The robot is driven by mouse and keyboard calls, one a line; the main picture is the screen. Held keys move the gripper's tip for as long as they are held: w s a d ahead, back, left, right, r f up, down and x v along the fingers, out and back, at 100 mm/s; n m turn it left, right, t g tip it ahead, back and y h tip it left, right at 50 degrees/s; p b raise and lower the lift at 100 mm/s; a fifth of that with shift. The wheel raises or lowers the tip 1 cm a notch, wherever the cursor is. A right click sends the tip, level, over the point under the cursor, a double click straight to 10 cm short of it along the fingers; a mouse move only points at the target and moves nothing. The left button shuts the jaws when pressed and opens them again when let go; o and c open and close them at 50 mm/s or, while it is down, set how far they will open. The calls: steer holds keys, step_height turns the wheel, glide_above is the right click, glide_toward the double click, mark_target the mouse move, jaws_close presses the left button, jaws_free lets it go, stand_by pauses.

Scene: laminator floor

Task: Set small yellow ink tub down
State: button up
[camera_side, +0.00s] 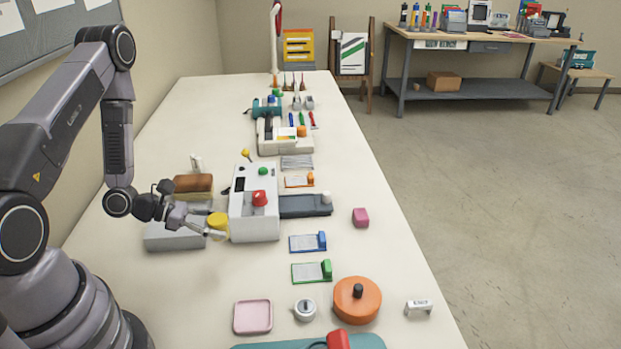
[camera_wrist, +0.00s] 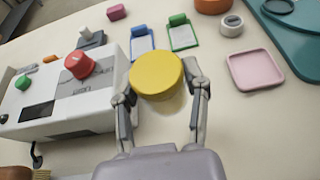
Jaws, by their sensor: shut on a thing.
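The small yellow ink tub (camera_side: 217,221) is a short round tub with a yellow top. In the wrist view the yellow tub (camera_wrist: 157,74) sits between my two fingertips, beside the white machine. My gripper (camera_side: 208,227) is shut on it; the fingers also show in the wrist view (camera_wrist: 160,98). In the side view the tub is at the left side of the white machine, near a grey block. I cannot tell whether its underside touches the table.
The white machine (camera_side: 240,217) with a red knob (camera_wrist: 80,65) stands close by. A grey block (camera_side: 168,237) lies under my wrist. A pink tray (camera_side: 253,332), blue clip (camera_side: 309,242), green clip (camera_side: 312,271) and orange round tub (camera_side: 368,306) lie nearer the front. Table between tub and pink tray is clear.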

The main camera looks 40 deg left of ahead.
steer(key=w+d+r+m+g+h, duration=0.1)
steer(key=w+d+r, duration=0.1)
steer(key=w+d, duration=0.7)
steer(key=w+d+r+m+g+h, duration=0.15)
steer(key=w+d, duration=0.45)
steer(key=d, duration=0.7)
glide_above(394, 254)
steer(key=shift+y, duration=0.35)
steer(key=f, duration=0.9)
steer(key=shift+s+a, duration=0.2)
steer(key=shift+s, duration=0.05)
steer(key=shift+w+d+f, duration=0.15)
steer(key=shift+w+f, duration=0.15)
steer(key=shift+f, duration=1.55)
